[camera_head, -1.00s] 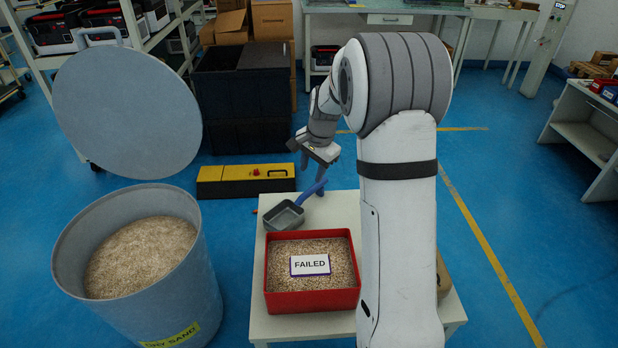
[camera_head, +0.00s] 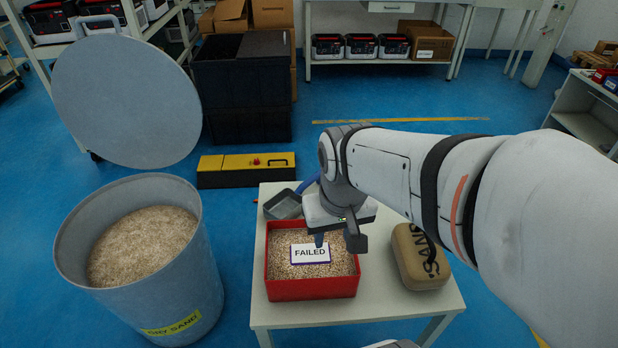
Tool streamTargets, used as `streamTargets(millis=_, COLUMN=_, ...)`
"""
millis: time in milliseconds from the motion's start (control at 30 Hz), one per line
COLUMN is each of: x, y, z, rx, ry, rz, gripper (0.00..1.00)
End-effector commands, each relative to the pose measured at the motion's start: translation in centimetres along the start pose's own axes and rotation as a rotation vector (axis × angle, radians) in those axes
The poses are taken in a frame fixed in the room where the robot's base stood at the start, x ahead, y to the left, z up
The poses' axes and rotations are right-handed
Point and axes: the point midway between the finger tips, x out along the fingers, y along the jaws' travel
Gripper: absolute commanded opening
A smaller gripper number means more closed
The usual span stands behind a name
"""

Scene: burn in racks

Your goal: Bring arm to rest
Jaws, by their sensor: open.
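My arm comes in from the right side of the head view, and my gripper (camera_head: 338,241) points down over the right part of a red bin (camera_head: 311,289). Its two fingers are apart with nothing seen between them. The bin is full of sand-like grains and stands on a small white table (camera_head: 400,311). I cannot tell the exact height of the fingertips above the grains.
A grey scoop (camera_head: 283,205) with a blue handle lies behind the bin, partly hidden by my gripper. An open sand drum (camera_head: 128,305) stands left. A yellow-black case (camera_head: 246,170) is on the floor behind.

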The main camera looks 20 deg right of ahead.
Motion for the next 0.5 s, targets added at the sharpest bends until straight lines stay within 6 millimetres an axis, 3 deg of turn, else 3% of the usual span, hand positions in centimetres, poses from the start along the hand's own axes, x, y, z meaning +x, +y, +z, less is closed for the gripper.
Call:
streamTargets(millis=100, x=0.1, y=0.0, z=0.8, rx=-0.027, ry=0.0, rz=0.003, gripper=0.4)
streamTargets(millis=367, x=0.0, y=0.0, z=0.8, rx=-0.027, ry=0.0, rz=0.003, gripper=0.4)
streamTargets(millis=500, x=-1.0, y=0.0, z=0.6, rx=-0.025, ry=0.003, rz=0.002, gripper=0.4)
